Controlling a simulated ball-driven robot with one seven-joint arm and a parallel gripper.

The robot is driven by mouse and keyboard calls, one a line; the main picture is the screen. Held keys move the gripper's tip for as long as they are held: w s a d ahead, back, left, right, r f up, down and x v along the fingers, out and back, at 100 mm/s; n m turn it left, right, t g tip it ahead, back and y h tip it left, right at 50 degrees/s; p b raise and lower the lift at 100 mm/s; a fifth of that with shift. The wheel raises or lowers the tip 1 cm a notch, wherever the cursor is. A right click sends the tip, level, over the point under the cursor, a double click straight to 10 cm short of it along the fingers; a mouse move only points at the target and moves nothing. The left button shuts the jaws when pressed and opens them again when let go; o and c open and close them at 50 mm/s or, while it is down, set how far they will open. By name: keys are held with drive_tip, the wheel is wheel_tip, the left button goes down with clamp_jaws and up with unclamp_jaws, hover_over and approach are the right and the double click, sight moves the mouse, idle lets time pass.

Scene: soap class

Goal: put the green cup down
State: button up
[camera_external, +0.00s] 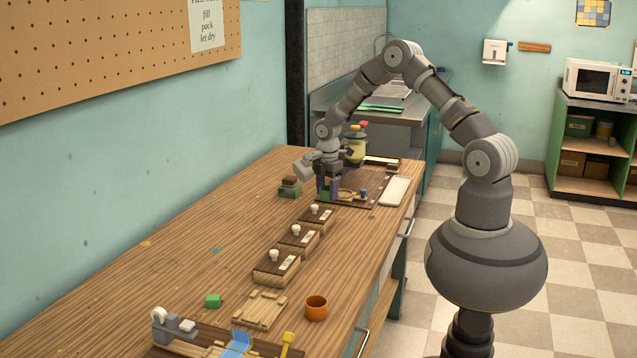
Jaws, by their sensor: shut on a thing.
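My gripper (328,190) points down over the dark board (367,190) at the far part of the wooden table. Its fingers are shut on a small green thing, which I take to be the green cup (326,196). Only a little of the cup shows between the fingers. It is low, close to the board; I cannot tell whether it touches it.
A light wooden piece and a blue piece (363,193) lie right of my gripper. A white tray (395,191) is at the right edge. A yellow jar (355,146) stands behind, a green block with brown top (289,187) left. Wooden boxes (277,267) and an orange cup (316,308) are nearer.

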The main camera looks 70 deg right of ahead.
sight(321, 197)
drive_tip(key=shift+w+d+f, duration=0.1)
drive_tip(key=shift+w+d, duration=0.15)
drive_tip(key=shift+w, duration=0.4)
drive_tip(key=shift+w+d, duration=0.2)
drive_tip(key=shift+w, duration=0.4)
drive_tip(key=shift+f+b, duration=0.95)
drive_tip(key=shift+f, duration=0.75)
drive_tip(key=shift+f, duration=0.2)
drive_tip(key=o, duration=1)
drive_tip(key=shift+r, duration=0.1)
